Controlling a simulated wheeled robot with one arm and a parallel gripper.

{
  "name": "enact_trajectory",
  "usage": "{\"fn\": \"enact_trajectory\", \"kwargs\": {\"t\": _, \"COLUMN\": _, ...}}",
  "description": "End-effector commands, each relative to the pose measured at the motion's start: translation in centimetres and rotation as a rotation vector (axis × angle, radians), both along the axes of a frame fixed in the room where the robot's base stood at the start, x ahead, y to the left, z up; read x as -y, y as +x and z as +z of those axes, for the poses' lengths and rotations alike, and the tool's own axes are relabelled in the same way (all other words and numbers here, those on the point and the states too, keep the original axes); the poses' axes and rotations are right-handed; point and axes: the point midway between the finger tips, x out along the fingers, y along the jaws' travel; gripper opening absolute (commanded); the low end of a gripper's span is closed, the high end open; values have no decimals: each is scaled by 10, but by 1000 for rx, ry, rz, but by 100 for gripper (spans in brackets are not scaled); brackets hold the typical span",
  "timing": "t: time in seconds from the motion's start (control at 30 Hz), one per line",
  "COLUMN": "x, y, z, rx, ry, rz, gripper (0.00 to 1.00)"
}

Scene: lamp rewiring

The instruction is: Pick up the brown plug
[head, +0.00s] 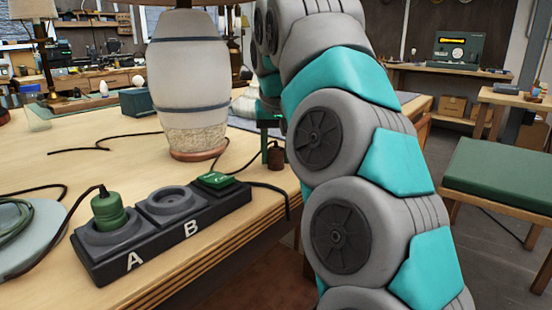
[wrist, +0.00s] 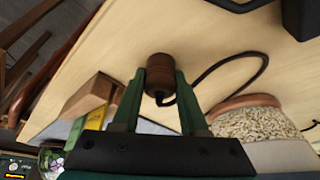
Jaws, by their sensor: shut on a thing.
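The brown plug (head: 277,158) is a small dark brown cylinder near the right edge of the workbench, partly hidden by my arm. In the wrist view the brown plug (wrist: 159,70) is between the two green fingers of my gripper (wrist: 160,84), with its black cord leading off to the right. My gripper (head: 270,138) is shut on it. In the head view only part of the green fingers shows beside my arm. I cannot tell whether the plug still touches the tabletop.
A black power strip (head: 160,230) marked A and B holds a green plug (head: 108,210) at A; the round socket (head: 170,200) at B is empty. A green switch (head: 215,181) sits at its far end. A pale lamp (head: 188,75) stands behind. A wooden block (wrist: 92,95) is near my fingers.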

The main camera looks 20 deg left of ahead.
Motion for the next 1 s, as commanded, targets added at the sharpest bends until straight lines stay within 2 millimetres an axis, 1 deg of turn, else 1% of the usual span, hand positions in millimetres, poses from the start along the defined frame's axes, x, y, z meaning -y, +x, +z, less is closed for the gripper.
{"fn": "enact_trajectory", "kwargs": {"t": 0.03, "x": 0, "y": 0, "z": 0, "rx": 0, "ry": 0, "rz": 0, "gripper": 13}}
{"fn": "enact_trajectory", "kwargs": {"t": 0.13, "x": 0, "y": 0, "z": 0, "rx": 0, "ry": 0, "rz": 0, "gripper": 2}}
{"fn": "enact_trajectory", "kwargs": {"t": 0.17, "x": 0, "y": 0, "z": 0, "rx": 0, "ry": 0, "rz": 0, "gripper": 0}}
{"fn": "enact_trajectory", "kwargs": {"t": 0.57, "x": 0, "y": 0, "z": 1, "rx": 1, "ry": 0, "rz": 0, "gripper": 0}}
{"fn": "enact_trajectory", "kwargs": {"t": 1.0, "x": 0, "y": 1, "z": 15, "rx": 0, "ry": -1, "rz": -3, "gripper": 0}}
